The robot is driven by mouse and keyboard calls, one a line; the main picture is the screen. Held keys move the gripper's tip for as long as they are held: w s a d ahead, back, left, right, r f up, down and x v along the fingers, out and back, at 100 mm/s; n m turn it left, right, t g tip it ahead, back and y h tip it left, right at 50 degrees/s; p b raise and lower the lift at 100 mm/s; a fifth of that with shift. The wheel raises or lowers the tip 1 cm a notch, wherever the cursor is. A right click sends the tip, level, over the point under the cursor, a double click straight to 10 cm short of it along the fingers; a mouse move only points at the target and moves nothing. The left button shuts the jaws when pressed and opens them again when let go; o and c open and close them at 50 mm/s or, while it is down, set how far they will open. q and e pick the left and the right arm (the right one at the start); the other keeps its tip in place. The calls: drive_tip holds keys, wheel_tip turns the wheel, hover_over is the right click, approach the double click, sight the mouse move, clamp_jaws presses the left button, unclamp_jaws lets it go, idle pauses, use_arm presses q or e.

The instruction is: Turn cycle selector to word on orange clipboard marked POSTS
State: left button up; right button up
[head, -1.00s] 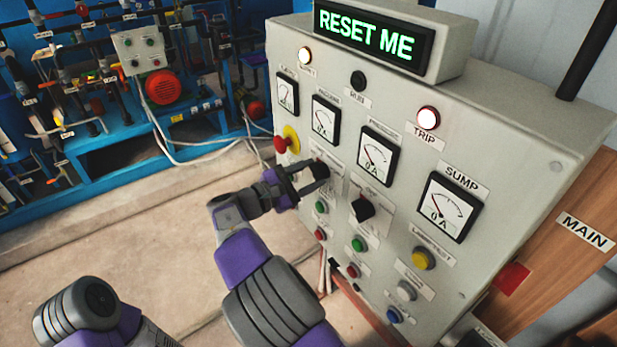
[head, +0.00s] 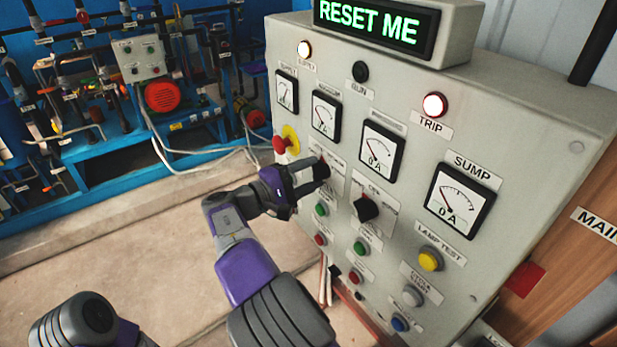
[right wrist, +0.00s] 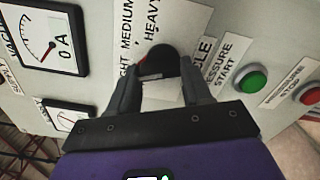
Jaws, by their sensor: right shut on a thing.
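The cycle selector is a black round knob (head: 322,170) on the grey control panel (head: 520,130), below the second meter. In the right wrist view the knob (right wrist: 157,60) sits beside a label whose words MEDIUM and HEAVY can be read, with part of CYCLE to its right. My right gripper (head: 308,178) is shut on this knob; its two fingers (right wrist: 160,88) lie on either side of it in the right wrist view. Which word the knob points to cannot be told. No orange clipboard shows in these views. My left gripper is not in view.
A second black knob (head: 366,208) is to the right. Green (head: 321,210) and red (head: 320,239) buttons sit close below my gripper. A red emergency button (head: 281,144) is at the left. The display (head: 375,22) reads RESET ME; the TRIP lamp (head: 434,105) is lit.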

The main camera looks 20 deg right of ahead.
idle(0.4)
drive_tip(key=o, duration=1.1)
drive_tip(key=shift+c, duration=0.2)
drive_tip(key=shift+a, duration=0.15)
drive_tip(key=v, duration=0.7)
drive_tip(key=shift+a, duration=0.15)
drive_tip(key=shift+s, duration=0.1)
